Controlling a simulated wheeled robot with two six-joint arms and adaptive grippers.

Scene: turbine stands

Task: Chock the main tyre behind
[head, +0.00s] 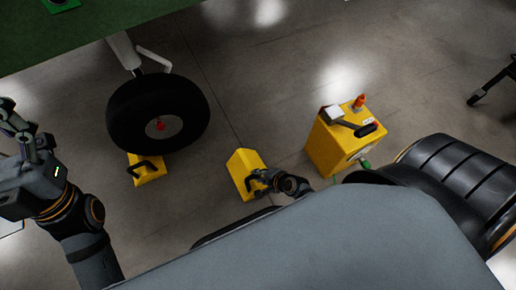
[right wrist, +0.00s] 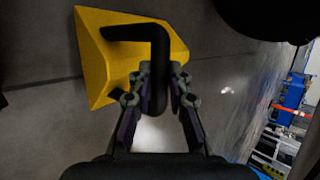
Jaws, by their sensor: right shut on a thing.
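The main tyre (head: 158,105), black with a red hub centre, stands on the floor at upper left below a white leg. One yellow chock (head: 152,178) with a black handle sits at the tyre's near side. A second yellow chock (head: 243,168) is to the right, apart from the tyre. My right gripper (head: 259,180) is shut on this chock's black handle; the right wrist view shows the fingers (right wrist: 160,88) on both sides of the handle, with the yellow body (right wrist: 98,62) beyond. I cannot tell whether it touches the floor. My left gripper (head: 18,128) is at the left edge, its fingers unclear.
A yellow box (head: 325,148) with a lever, an orange knob and a green fitting stands right of the held chock. A green surface (head: 70,32) spans the upper left. A black stand leg (head: 490,88) is at far right. The floor between tyre and held chock is clear.

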